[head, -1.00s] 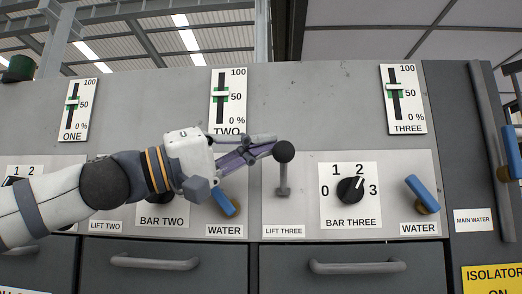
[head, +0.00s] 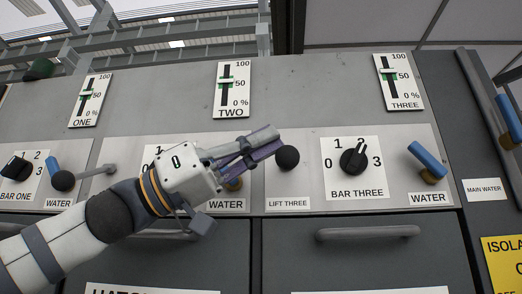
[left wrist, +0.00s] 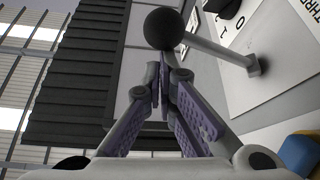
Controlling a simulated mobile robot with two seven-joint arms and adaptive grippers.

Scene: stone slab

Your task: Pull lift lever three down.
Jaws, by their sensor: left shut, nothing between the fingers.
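Lift lever three (head: 287,157) has a black ball knob on a metal stem, above the LIFT THREE label (head: 288,203). In the head view the knob stands out towards me and its stem is hidden. The left wrist view shows the knob (left wrist: 165,28) and its stem running to the panel. My left gripper (head: 276,140) is shut and empty, its fingertips right at the knob, on its upper left in the head view. The fingertips also show just below the knob in the left wrist view (left wrist: 161,65); contact is unclear. My right gripper is not in view.
The BAR THREE dial (head: 353,157) and a blue water handle (head: 427,160) are right of the lever. Another black-knobbed lever (head: 64,181) is at left. The THREE gauge (head: 399,82) is above. A drawer handle (head: 368,233) juts out below.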

